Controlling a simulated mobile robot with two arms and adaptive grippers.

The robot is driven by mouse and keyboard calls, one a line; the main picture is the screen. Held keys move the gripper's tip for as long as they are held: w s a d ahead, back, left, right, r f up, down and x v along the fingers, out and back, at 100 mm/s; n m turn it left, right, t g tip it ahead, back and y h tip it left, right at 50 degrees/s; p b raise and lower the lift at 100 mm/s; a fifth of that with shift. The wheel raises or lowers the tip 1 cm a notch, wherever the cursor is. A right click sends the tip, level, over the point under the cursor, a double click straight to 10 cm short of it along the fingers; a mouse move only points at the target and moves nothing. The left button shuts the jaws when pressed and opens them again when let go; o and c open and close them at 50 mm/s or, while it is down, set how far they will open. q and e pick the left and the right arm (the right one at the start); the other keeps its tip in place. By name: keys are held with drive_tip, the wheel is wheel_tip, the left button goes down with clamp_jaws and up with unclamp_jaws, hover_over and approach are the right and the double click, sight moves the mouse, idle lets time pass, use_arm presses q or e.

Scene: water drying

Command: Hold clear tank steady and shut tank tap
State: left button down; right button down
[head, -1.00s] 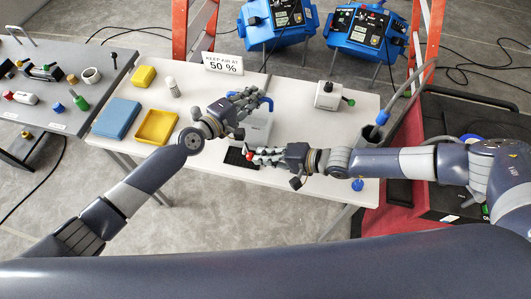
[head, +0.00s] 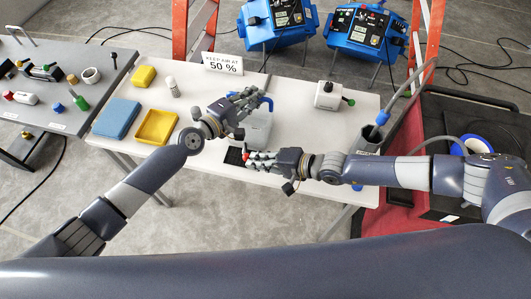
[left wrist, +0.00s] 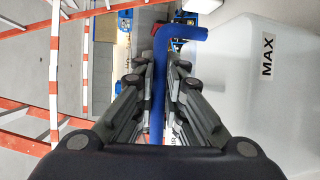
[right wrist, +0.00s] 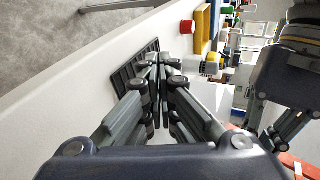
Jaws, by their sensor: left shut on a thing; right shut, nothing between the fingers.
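The clear tank (head: 257,130) stands on the white table, with a blue bent handle or pipe (head: 266,102) at its top. It also shows in the left wrist view (left wrist: 270,110), marked MAX. My left gripper (head: 255,98) is shut on the blue handle, which runs between its fingers in the left wrist view (left wrist: 158,90). My right gripper (head: 250,160) is shut and empty, low at the tank's front. A red piece (head: 246,155) shows at its fingertips, probably the tap handle; contact is unclear. In the right wrist view a red knob (right wrist: 187,27) lies beyond the fingertips.
A black grid mat (head: 234,156) lies by my right gripper at the table's front edge. A yellow tray (head: 156,128), a blue tray (head: 118,118) and a white bottle (head: 172,87) stand left. A white box (head: 328,95) and a grey container (head: 369,139) stand right.

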drive_tip(key=shift+s+a, duration=0.2)
drive_tip(key=shift+a, duration=0.4)
drive_tip(key=shift+s+a, duration=0.2)
drive_tip(key=shift+a, duration=1.6)
drive_tip(key=shift+w+d, duration=0.65)
drive_tip(key=shift+s, duration=0.1)
drive_tip(key=shift+s+r, duration=0.1)
drive_tip(key=shift+s, duration=0.75)
drive_tip(key=s+d+r, duration=0.1)
drive_tip(key=s+r, duration=0.4)
drive_tip(key=s, duration=0.6)
